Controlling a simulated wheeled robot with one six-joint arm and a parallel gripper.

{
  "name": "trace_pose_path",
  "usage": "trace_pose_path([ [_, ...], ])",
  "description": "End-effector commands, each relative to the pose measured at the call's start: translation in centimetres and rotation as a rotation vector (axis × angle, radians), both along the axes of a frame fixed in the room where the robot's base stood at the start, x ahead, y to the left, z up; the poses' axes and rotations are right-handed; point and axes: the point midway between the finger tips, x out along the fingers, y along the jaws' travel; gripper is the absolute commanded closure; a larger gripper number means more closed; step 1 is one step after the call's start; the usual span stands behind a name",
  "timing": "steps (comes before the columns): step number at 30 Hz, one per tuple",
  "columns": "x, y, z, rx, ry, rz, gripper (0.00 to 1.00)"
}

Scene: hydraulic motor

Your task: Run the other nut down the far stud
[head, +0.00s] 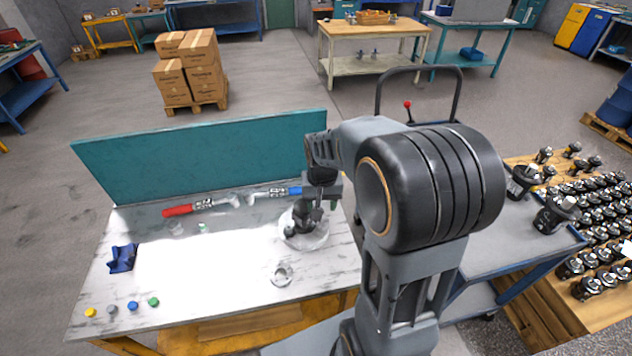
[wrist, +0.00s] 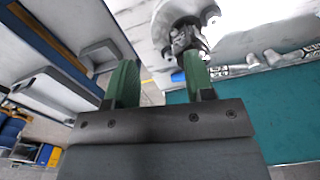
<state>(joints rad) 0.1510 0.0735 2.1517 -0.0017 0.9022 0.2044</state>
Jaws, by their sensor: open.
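The hydraulic motor (head: 301,217), a dark body on a pale round base (head: 292,241), stands at the back right of the workbench, partly hidden by my arm. In the wrist view the grey motor (wrist: 184,38) is at the top, beside and partly behind the right green finger. My gripper (wrist: 160,64) has its two green fingers spread apart, with nothing visible between them. In the head view my gripper (head: 328,203) is beside the motor, mostly hidden by my wrist. I cannot make out the nuts or the far stud in either view.
A red-handled tool (head: 178,211) and a blue-handled tool (head: 293,191) lie along the teal back panel (head: 210,155). A metal ring (head: 282,274) lies at the front. The bench middle is clear.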

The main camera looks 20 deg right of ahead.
Motion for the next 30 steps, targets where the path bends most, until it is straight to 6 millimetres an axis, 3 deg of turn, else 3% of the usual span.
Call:
trace_pose_path([
  [3, 3.6, -1.9, -3.2, 0.008, 0.06, -0.188, 0.51],
  [9, 8.9, -4.3, -7.3, 0.003, 0.079, -0.545, 0.51],
  [13, 11.5, -4.7, -6.2, 0.007, 0.021, -0.733, 0.51],
  [19, 11.7, -4.7, -6.0, 0.009, 0.011, -0.875, 0.51],
  [30, 11.6, -4.7, -7.6, 0.009, 0.012, -0.895, 0.51],
])
